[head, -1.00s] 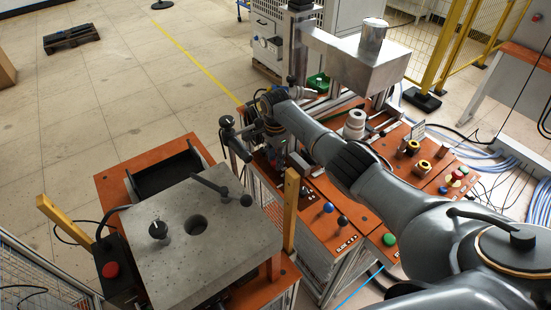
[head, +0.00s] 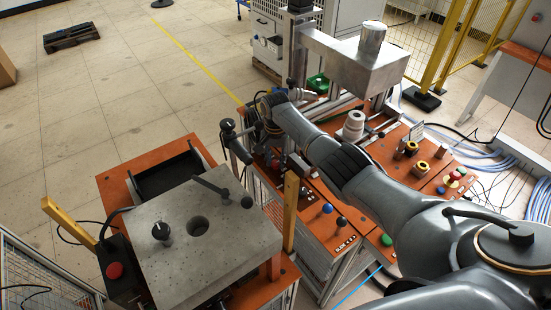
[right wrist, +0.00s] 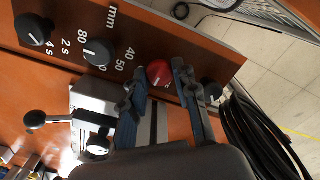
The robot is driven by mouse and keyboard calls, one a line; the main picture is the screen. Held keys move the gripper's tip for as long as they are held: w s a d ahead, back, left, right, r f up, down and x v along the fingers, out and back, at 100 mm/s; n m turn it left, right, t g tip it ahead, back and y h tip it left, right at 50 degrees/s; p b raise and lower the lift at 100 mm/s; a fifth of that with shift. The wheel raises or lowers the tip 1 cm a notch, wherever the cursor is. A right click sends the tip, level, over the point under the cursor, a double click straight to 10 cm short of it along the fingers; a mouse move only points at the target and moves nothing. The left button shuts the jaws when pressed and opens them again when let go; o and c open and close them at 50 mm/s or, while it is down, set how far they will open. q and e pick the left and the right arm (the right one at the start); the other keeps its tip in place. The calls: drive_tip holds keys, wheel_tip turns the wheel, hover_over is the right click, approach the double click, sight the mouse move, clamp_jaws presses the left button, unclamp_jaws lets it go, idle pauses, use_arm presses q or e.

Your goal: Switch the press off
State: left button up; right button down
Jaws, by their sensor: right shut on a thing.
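The press (head: 357,62) is the grey metal machine with an upright cylinder on top, at the upper right of the head view. In the right wrist view its control panel (right wrist: 185,30) carries black knobs, white printed scales and a round red knob (right wrist: 160,73). My right gripper (right wrist: 160,77) has its two fingertips on either side of the red knob and is shut on it. In the head view my right arm reaches across to the panel, and my right gripper (head: 268,128) is largely hidden by its own wrist. My left gripper is not in view.
A black knob (right wrist: 213,92) sits just right of the fingers, and black cables (right wrist: 262,135) hang beside them. A lever with a black ball (right wrist: 35,120) stands at left. A grey-plated machine (head: 205,245) stands in front, with open floor at left.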

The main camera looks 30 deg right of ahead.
sight(275, 163)
drive_tip(key=n, duration=0.5)
drive_tip(key=shift+n, duration=2.5)
drive_tip(key=c, duration=1)
unclamp_jaws()
wheel_tip(275, 163, up, 12)
